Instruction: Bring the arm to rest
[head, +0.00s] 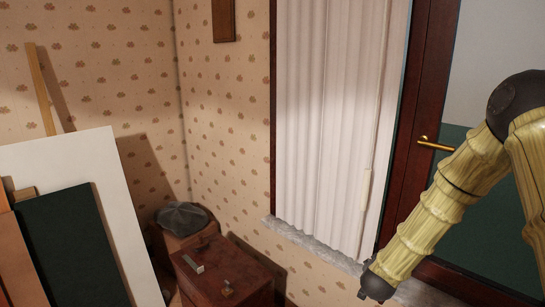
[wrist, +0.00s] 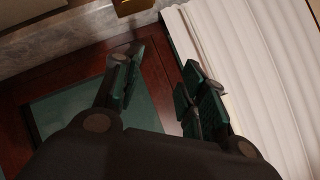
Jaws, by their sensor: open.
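My arm comes in from the right side of the head view, in ridged yellowish links with dark joints. It slopes down and left to a dark joint in front of the window sill, and the fingers cannot be made out there. In the wrist view my gripper (wrist: 163,82) is open, its two dark green-padded fingers spread apart. Nothing is between the fingers. Behind them are a dark red wooden frame and a white pleated curtain.
The white curtain (head: 325,110) hangs above a grey stone sill (head: 310,240). A door with a brass handle (head: 436,145) is behind my arm. A reddish-brown chest (head: 225,270) with small items, a grey cap (head: 183,217) and leaning boards (head: 75,190) fill the lower left.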

